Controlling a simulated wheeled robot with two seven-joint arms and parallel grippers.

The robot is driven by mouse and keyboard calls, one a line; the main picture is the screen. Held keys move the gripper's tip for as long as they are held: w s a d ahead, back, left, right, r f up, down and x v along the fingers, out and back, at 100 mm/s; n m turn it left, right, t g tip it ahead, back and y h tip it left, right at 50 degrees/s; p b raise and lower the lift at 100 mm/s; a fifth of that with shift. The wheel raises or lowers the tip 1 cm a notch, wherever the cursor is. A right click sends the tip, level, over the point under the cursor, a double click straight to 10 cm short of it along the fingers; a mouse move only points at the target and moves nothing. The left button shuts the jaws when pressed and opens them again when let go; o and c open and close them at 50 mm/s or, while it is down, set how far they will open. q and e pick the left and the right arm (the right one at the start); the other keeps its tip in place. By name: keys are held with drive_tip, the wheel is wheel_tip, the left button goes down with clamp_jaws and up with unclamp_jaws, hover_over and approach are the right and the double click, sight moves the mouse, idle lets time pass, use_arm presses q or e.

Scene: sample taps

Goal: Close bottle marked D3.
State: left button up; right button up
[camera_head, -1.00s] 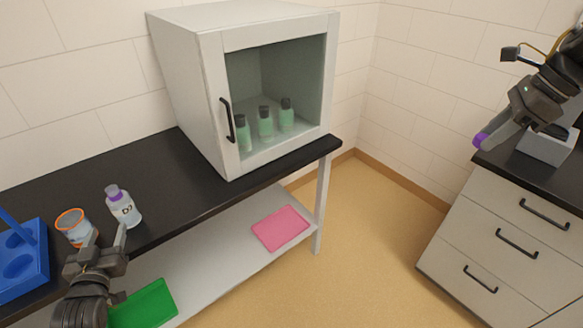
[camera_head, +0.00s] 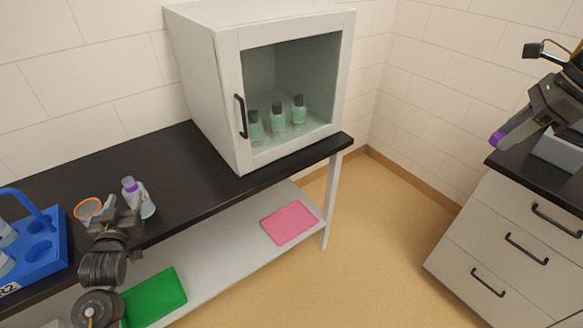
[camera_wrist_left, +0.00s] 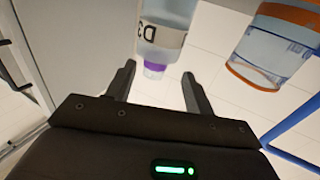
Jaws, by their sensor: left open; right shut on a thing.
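The bottle marked D3 (camera_head: 147,209) stands upright on the black bench at the left, with a purple ring at its neck. In the left wrist view the bottle (camera_wrist_left: 160,42) appears inverted, its label and purple neck showing near the fingers. My left gripper (camera_head: 122,207) is open in front of the bottle; in the left wrist view the gripper (camera_wrist_left: 159,74) has its fingers on either side of the neck, and I cannot tell whether they touch it. My right gripper (camera_head: 508,134) is shut on a small purple cap (camera_head: 496,139), held at the far right.
An orange-rimmed jar (camera_head: 88,208) stands left of the bottle, close to my left gripper. A blue rack (camera_head: 50,262) is further left. A glass-fronted cabinet (camera_head: 203,75) holds green bottles. Green (camera_head: 155,297) and pink (camera_head: 290,222) trays lie on the lower shelf.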

sight(129, 189)
use_arm(q)
drive_tip(key=shift+w, duration=0.15)
use_arm(e)
drive_tip(key=shift+s+r, duration=0.1)
use_arm(q)
drive_tip(key=shift+w+r, duration=0.2)
drive_tip(key=shift+w, duration=0.1)
use_arm(e)
drive_tip(key=shift+r, duration=0.2)
use_arm(q)
drive_tip(key=p+x, duration=0.1)
drive_tip(key=x, duration=0.2)
drive_tip(key=shift+w+d+p, duration=0.1)
drive_tip(key=shift+w+p, duration=0.2)
drive_tip(key=shift+p, duration=0.05)
use_arm(e)
drive_tip(key=shift+r, duration=0.6)
use_arm(q)
drive_tip(key=shift+w, duration=0.5)
clamp_jaws()
